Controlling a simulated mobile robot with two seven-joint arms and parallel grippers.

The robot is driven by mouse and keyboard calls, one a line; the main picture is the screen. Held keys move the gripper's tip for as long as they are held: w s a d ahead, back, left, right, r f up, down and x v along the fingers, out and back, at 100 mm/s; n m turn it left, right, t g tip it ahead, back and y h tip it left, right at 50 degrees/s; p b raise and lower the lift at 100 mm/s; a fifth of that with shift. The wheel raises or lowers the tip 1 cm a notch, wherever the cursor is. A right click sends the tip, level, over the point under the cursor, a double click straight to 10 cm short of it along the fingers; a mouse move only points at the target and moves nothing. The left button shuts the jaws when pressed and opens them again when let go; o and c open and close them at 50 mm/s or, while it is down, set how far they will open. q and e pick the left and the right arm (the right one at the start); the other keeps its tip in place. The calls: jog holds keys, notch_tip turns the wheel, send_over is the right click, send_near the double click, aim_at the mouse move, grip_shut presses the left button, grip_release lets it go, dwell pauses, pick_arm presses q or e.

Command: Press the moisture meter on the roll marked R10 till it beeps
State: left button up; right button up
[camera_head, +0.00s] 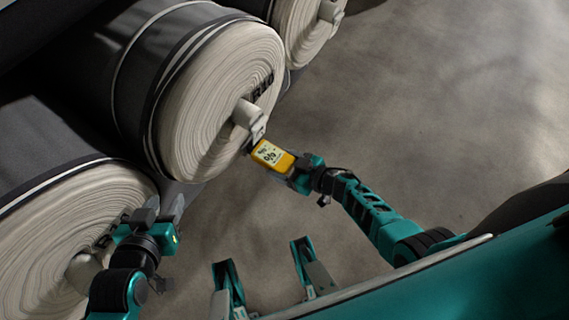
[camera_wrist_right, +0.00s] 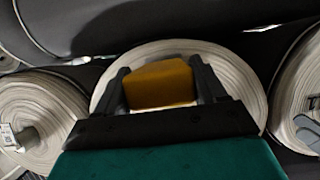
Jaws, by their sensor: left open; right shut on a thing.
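The roll marked R10 (camera_head: 212,104) is a grey roll with a pale layered end face, in the upper middle of the head view. Its end also shows behind the meter in the right wrist view (camera_wrist_right: 235,75). My right gripper (camera_head: 291,170) is shut on the yellow moisture meter (camera_head: 272,156), which has a pale display with dark marks. The meter is in front of the lower right of that end face; whether it touches the roll I cannot tell. In the right wrist view the meter (camera_wrist_right: 160,84) sits between both fingers. My left gripper (camera_head: 160,217) is open, before the lower left roll.
A lower left roll (camera_head: 45,235) and a roll at the top (camera_head: 300,25) flank R10. A pale core with a tag (camera_head: 250,118) juts from R10's end near the meter. Grey floor (camera_head: 430,110) on the right is clear.

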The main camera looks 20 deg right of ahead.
aim_at(290, 170)
jog(key=shift+w+a, duration=0.3)
jog(key=shift+w, duration=0.05)
jog(key=shift+w+r, duration=0.1)
dwell(0.9)
jog(key=shift+s+d+p, duration=0.35)
jog(key=shift+s+d, duration=0.35)
jog(key=shift+s, duration=0.25)
jog(key=shift+s+d+p, duration=0.35)
jog(key=shift+s+d, duration=0.35)
jog(key=shift+s, duration=0.25)
jog(key=shift+s+d, duration=0.75)
jog(key=shift+s, duration=0.2)
